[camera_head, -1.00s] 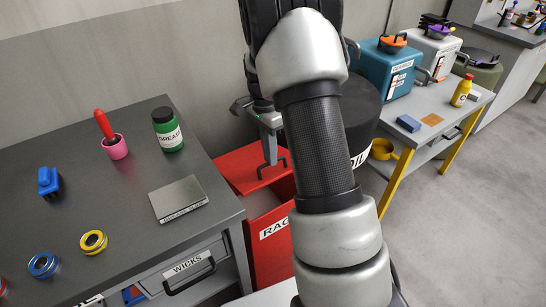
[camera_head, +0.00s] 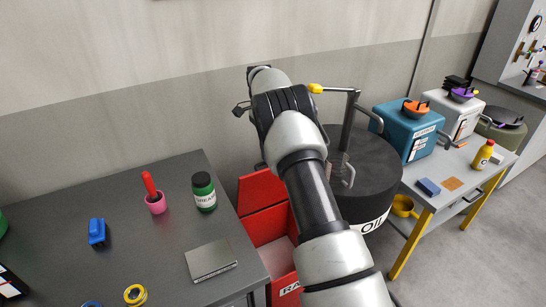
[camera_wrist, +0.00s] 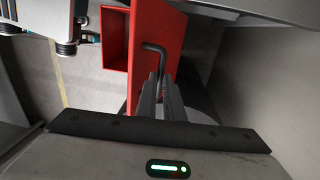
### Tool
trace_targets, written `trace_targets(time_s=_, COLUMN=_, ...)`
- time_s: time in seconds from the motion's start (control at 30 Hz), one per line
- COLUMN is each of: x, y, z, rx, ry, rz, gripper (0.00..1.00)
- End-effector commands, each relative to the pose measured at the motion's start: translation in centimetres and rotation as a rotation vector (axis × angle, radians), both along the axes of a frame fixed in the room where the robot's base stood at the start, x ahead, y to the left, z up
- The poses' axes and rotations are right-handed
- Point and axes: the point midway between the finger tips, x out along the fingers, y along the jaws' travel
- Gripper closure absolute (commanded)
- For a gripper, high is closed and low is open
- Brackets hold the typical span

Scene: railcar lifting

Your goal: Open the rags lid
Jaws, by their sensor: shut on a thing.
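The red rags bin (camera_head: 283,262) stands between the grey workbench and the black drum, with part of its white label showing. Its red lid (camera_head: 260,190) is swung up and stands steeply at the back, so the bin's opening shows. In the wrist view the lid (camera_wrist: 171,25) is seen close up, with a dark bent handle (camera_wrist: 160,52) on it. My gripper (camera_wrist: 160,88) is shut on this handle. In the head view my arm hides the gripper, the handle and the right part of the bin.
The black oil drum (camera_head: 365,175) stands close to the right of my arm. Floor is clear at right.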

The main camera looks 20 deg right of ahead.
Motion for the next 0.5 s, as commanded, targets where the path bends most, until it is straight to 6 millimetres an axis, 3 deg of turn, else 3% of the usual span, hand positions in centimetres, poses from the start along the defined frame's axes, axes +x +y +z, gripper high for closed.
trace_targets(time_s=0.03, x=-0.5, y=0.6, z=-3.0, rx=0.011, ry=0.035, rz=0.008, gripper=1.00)
trace_targets(time_s=0.5, x=0.8, y=0.8, z=-3.1, rx=0.010, ry=0.035, rz=0.008, gripper=1.00)
